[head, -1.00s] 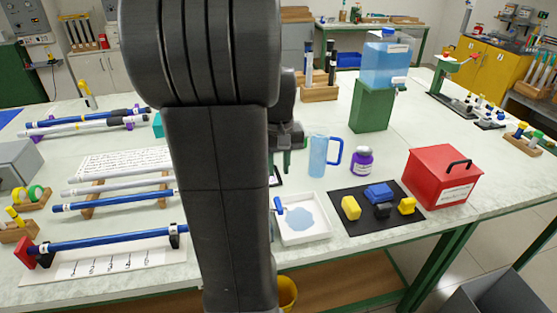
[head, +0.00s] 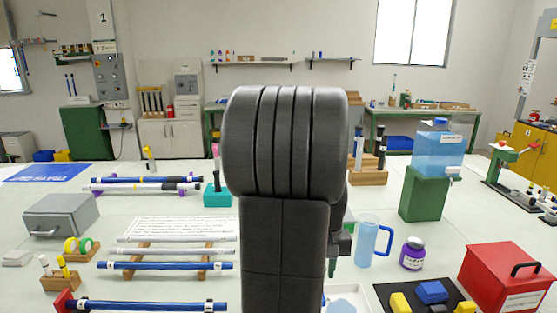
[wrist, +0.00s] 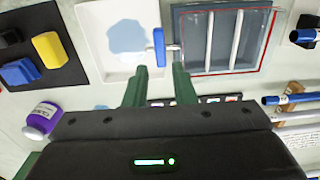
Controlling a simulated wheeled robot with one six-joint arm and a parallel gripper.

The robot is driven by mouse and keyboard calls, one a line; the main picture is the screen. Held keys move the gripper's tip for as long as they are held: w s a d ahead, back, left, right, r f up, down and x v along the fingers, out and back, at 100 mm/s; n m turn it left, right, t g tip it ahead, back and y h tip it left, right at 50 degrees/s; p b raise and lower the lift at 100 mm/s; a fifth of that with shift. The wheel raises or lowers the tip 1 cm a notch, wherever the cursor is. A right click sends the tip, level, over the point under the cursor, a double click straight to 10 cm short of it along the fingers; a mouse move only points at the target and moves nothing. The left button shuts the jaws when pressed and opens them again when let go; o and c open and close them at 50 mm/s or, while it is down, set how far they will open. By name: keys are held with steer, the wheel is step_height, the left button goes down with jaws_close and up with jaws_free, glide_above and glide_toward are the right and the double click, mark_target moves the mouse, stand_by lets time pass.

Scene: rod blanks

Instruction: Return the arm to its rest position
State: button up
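My arm stands upright in the middle of the head view and hides part of the table behind it. Beyond the fingertips, a small blue-handled roller (wrist: 158,47) lies at the edge of a white tray (wrist: 95,15) with a blue puddle. A grey tray with light bars (wrist: 222,70) lies beside it, inside a red outline.
A clear blue jug (head: 372,242), a purple-labelled bottle (head: 412,253) and a red box (head: 508,280) stand right of the arm. A water tank (head: 437,155) sits on a green stand (head: 424,195). Blue and white rods (head: 165,265) lie on supports at left, near a grey case (head: 60,215).

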step_height(320, 180, down, 8)
steer(key=shift+r, duration=0.2)
steer(key=shift+n, duration=0.4)
steer(key=shift+r, duration=0.55)
steer(key=shift+f, duration=0.1)
